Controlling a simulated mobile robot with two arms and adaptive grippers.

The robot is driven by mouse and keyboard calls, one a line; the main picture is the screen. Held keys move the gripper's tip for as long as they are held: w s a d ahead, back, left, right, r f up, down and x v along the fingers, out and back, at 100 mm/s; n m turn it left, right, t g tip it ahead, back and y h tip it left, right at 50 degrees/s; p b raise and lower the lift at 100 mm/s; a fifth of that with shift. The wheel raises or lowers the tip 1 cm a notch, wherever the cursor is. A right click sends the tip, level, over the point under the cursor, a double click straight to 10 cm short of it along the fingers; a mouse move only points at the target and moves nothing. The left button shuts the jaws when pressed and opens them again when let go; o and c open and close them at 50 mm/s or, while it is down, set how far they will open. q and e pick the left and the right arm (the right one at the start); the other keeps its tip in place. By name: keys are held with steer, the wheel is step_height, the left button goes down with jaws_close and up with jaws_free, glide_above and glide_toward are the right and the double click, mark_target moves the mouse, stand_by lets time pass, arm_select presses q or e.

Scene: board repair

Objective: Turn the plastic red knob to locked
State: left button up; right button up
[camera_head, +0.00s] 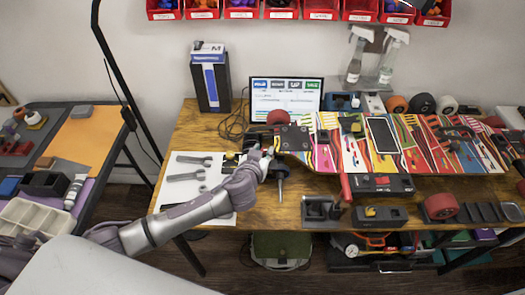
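A round red part (278,117) sits behind the left end of a colourful striped board (325,157) on the wooden workbench. It may be the red knob or a wheel; its markings are too small to read. A dark metal plate (292,138) lies on the board just in front of it. My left arm reaches in from the lower left, and its gripper (270,153) is at the board's left end, in front of and below the red part. The fingers are small and blend with dark parts there, so their opening is unclear. My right gripper is not in view.
A red upright handle (345,187) stands at the board's front edge beside a black box (381,184). Wrenches (188,176) lie on white paper at left. A monitor (286,99) and spray bottles (355,56) stand behind. A red wheel (440,206) lies front right.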

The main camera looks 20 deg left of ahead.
arm_select(q)
jaws_close()
